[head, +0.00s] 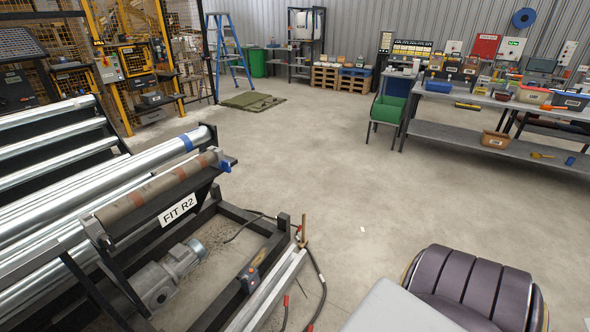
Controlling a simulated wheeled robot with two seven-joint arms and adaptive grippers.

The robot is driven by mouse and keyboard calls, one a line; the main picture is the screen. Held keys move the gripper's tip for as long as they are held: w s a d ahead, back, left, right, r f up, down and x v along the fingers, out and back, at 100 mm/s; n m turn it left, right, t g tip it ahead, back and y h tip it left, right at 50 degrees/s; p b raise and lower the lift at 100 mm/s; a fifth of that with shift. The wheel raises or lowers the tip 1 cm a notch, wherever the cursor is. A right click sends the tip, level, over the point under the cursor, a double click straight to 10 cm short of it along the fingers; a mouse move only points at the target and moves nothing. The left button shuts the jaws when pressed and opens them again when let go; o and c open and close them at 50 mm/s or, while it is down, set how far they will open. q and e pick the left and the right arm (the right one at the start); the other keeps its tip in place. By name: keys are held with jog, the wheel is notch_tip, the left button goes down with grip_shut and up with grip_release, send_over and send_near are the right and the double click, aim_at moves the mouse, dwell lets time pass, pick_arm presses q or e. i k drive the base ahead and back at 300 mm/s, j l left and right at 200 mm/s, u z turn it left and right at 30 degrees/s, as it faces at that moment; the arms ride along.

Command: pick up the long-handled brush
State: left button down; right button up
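I cannot make out a long-handled brush for certain. A small yellow-orange item with a thin handle (541,155) lies on the lower shelf of the workbench at the right, too small to identify. A yellow and dark elongated item (467,106) shows at the front edge of the bench top. A short brown upright piece (303,230) stands by the end of the roller machine; I cannot tell what it is. Neither of my grippers is in view.
The roller machine (178,208), labelled FIT R2, fills the left foreground, with hoses on the floor beside it. A grey workbench (480,138) holds bins at the right. The middle concrete floor (310,155) is mostly clear.

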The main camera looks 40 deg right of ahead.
aim_at(304, 242)
jog(key=i+l, duration=0.15)
jog(key=l, duration=0.75)
jog(key=i+l+u, duration=0.15)
jog(key=l, duration=1.6)
jog(key=i+l+u, duration=0.15)
jog(key=l, duration=0.75)
jog(key=i+l, duration=0.1)
jog(key=l, duration=0.3)
jog(key=i+l, duration=0.1)
jog(key=l, duration=0.25)
jog(key=i+l+u, duration=0.1)
jog(key=l, duration=0.3)
